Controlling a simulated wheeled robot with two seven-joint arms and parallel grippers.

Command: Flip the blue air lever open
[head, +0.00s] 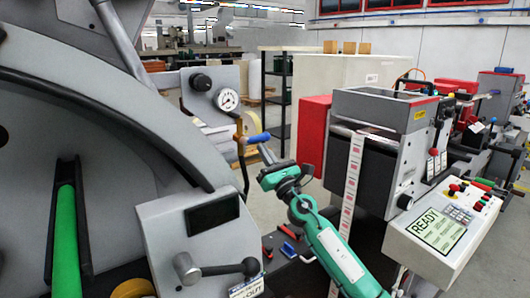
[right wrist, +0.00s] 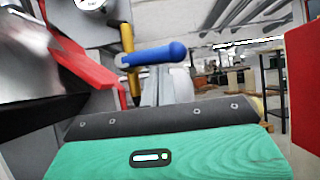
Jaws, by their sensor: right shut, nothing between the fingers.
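The blue air lever (head: 258,138) sits on a brass valve and pipe (head: 241,140) below the pressure gauge, in the middle of the head view. Its handle points right, nearly level. In the right wrist view the blue lever (right wrist: 155,54) lies across the upright brass pipe (right wrist: 129,58), just beyond my gripper. My right gripper (head: 264,152) is shut and empty, its tip just below and right of the lever's handle. I cannot tell whether it touches the lever. My left gripper is not in view.
The round gauge (head: 227,99) and a black knob (head: 201,82) are on the grey panel above the valve. A crank handle (head: 215,268) stands out at the front. A control box with a READY screen (head: 440,229) is at right. Open floor shows behind the lever.

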